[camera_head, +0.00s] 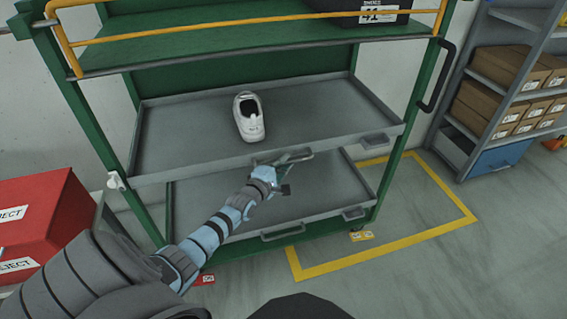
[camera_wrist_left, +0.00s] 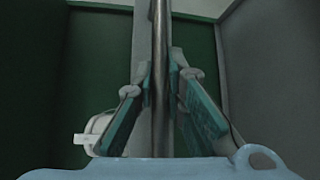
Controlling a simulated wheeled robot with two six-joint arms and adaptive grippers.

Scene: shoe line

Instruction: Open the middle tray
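The middle tray (camera_head: 185,129) is a shallow grey tray in a green rack (camera_head: 80,112), with a white shoe (camera_head: 249,117) on it. Its front handle (camera_head: 297,156) is a metal bar, which runs upright through the left wrist view (camera_wrist_left: 160,120). My left gripper (camera_head: 277,172) is at this handle. In the left wrist view, its two teal fingers (camera_wrist_left: 161,75) close in on both sides of the bar, so the gripper looks shut on it. The gripper hides part of the handle. My right gripper is not in view.
A lower grey tray (camera_head: 325,190) with its own handle (camera_head: 283,232) lies below. A green shelf (camera_head: 215,44) with a yellow rail is above. Red reject boxes (camera_head: 40,225) stand left. A shelf unit with cardboard boxes (camera_head: 505,65) stands right. Floor before the rack is clear.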

